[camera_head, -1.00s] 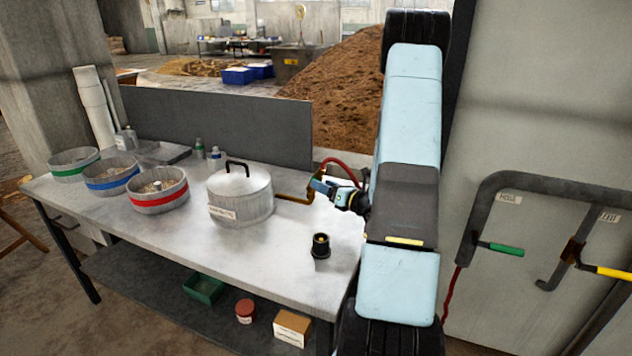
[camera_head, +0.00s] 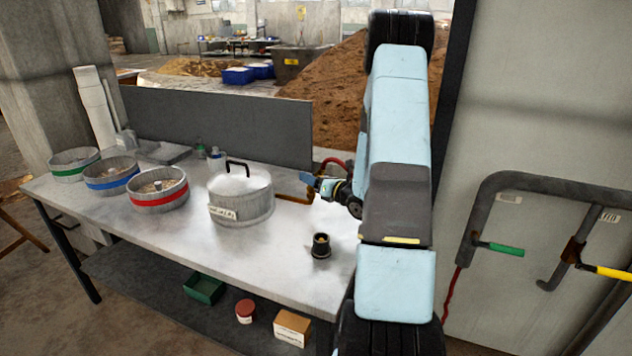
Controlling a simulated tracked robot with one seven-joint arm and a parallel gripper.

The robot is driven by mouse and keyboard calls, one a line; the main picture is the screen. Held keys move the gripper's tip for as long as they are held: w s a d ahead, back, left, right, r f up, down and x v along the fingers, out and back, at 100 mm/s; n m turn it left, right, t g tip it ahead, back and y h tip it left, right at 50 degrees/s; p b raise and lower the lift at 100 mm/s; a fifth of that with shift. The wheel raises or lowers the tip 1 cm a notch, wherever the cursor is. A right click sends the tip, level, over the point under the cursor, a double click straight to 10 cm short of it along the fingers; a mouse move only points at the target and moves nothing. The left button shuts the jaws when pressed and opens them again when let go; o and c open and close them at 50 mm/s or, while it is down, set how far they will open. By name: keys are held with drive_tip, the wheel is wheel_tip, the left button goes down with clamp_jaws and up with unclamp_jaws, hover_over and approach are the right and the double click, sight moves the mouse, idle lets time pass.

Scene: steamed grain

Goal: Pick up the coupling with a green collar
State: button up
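I cannot make out a coupling with a green collar. A black fitting with a yellowish centre (camera_head: 320,246) stands upright on the right part of the steel table (camera_head: 250,262); no green shows on it. My gripper (camera_head: 314,184) reaches in from the right above the table's back right part, beyond the black fitting and right of the lidded pot (camera_head: 241,194). Its blue fingertips are small and seen side-on, so their opening cannot be told.
Bowls banded green (camera_head: 73,162), blue (camera_head: 110,176) and red (camera_head: 158,189) stand at left. Small bottles (camera_head: 215,156) stand by the grey back panel (camera_head: 215,125). A green-handled lever (camera_head: 506,249) is on the right wall. The table front is mostly clear.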

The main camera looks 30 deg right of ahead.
clamp_jaws()
idle(0.4)
drive_tip(key=shift+r, duration=0.55)
wheel_tip(320, 180, up, 2)
drive_tip(key=shift+r, duration=0.2)
drive_tip(key=s+r, duration=0.9)
drive_tip(key=s, duration=0.5)
drive_tip(key=shift+d+r, duration=0.25)
drive_tip(key=shift+r, duration=0.05)
